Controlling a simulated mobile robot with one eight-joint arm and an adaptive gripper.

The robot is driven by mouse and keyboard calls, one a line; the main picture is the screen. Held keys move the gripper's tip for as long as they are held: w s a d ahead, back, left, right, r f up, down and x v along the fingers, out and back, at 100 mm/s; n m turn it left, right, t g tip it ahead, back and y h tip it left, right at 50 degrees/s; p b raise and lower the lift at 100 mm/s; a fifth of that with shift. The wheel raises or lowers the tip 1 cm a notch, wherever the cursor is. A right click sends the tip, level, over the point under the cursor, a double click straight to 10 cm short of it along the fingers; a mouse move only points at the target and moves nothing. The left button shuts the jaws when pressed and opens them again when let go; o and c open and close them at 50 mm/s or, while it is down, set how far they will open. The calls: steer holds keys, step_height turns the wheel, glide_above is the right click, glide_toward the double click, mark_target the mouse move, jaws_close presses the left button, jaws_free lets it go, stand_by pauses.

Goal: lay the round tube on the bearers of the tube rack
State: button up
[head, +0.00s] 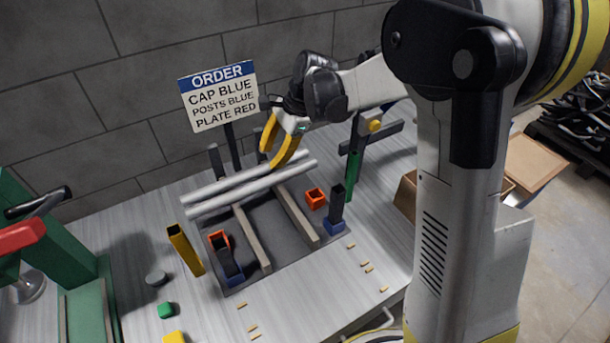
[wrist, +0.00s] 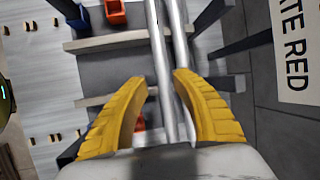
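Two grey round tubes (head: 240,190) lie side by side across the bearers (head: 252,240) of the tube rack, towards its back. They cross above both bearers in the wrist view (wrist: 157,50), but I cannot tell whether each one rests on them. My gripper (head: 273,150), with yellow fingers, is just above the tubes near their right half. In the wrist view its fingers (wrist: 160,78) are apart, with the tubes passing between and below them. The right fingertip partly covers one tube. The gripper does not close on either.
Dark posts with blue bases (head: 337,210) rise from the front of the dark rack plate (head: 275,245). Orange square pieces (head: 315,198) are near them. An order sign (head: 220,97) stands behind.

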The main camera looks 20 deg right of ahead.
steer(key=s+d+r+n+t+h, duration=0.3)
steer(key=s+r+n, duration=0.5)
steer(key=s, duration=0.4)
steer(key=s+d+n+t+h, duration=0.1)
steer(key=s+d+n+t, duration=0.2)
steer(key=s+n, duration=0.4)
steer(key=s+d, duration=0.1)
steer(key=s, duration=0.3)
steer(key=shift+s+r+h, duration=0.2)
steer(key=shift+r+h, duration=0.2)
steer(key=shift+d, duration=0.1)
stand_by(1.1)
